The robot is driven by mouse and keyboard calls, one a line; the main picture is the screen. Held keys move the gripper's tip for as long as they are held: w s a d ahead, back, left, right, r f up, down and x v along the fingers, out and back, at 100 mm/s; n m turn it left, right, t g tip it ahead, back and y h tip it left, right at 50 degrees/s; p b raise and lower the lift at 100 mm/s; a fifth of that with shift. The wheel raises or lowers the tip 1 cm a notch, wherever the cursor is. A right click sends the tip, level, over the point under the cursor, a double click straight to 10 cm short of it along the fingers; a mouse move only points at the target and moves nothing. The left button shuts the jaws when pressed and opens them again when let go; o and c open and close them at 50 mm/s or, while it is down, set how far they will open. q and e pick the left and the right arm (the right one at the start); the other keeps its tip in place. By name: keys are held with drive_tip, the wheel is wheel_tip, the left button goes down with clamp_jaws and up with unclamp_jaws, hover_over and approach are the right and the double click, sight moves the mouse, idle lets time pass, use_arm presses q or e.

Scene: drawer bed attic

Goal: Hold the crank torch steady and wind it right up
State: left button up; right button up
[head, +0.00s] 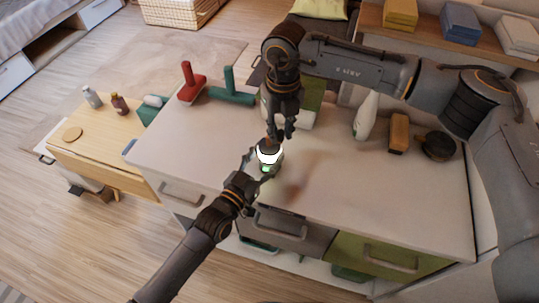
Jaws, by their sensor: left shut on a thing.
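The crank torch (268,156), white on top with a green part lower down, is near the front edge of the pale dresser top. My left gripper (262,168) comes in from the lower left and is shut on the torch, hiding part of its body. My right gripper (280,134) points down just above and behind the torch, its fingers close to the torch's top. The crank is too small and covered to make out. I cannot tell whether the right fingers touch anything or how far apart they are.
Red (191,84) and green (232,90) handled tools lie at the back left. A white bottle (366,117), a tan block (399,132) and a dark round item (438,146) stand at the right. The dresser top (400,195) is clear at front right.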

drive_tip(key=shift+o, duration=1.1)
wheel_tip(320, 180, up, 12)
use_arm(q)
drive_tip(key=o, duration=1.3)
